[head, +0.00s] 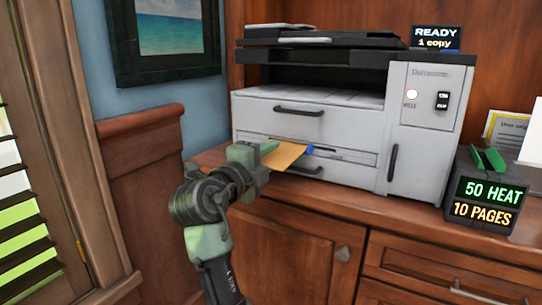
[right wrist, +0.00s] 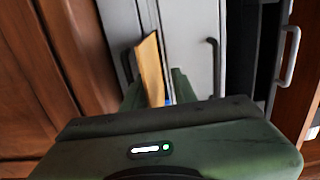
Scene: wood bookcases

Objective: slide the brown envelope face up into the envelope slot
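The brown envelope (head: 286,156) is a flat tan sheet at the left part of the printer's front, by the narrow slot (head: 345,154) below the upper drawer. Its far edge is at the slot; I cannot tell how far inside it is. My right gripper (head: 262,152) is at its near left end, with its fingers around the envelope. In the right wrist view the envelope (right wrist: 151,70) stands out from between the fingers (right wrist: 158,92). A small blue patch (head: 309,149) shows at the envelope's right edge. My left gripper is out of view.
The grey printer (head: 425,125) stands on a wooden cabinet (head: 350,215), with drawer handles sticking out near the slot. A dark box (head: 488,190) reading "50 HEAT, 10 PAGES" is at right. A "READY 1 copy" sign (head: 435,37) is on top. A wooden panel (head: 150,165) is at left.

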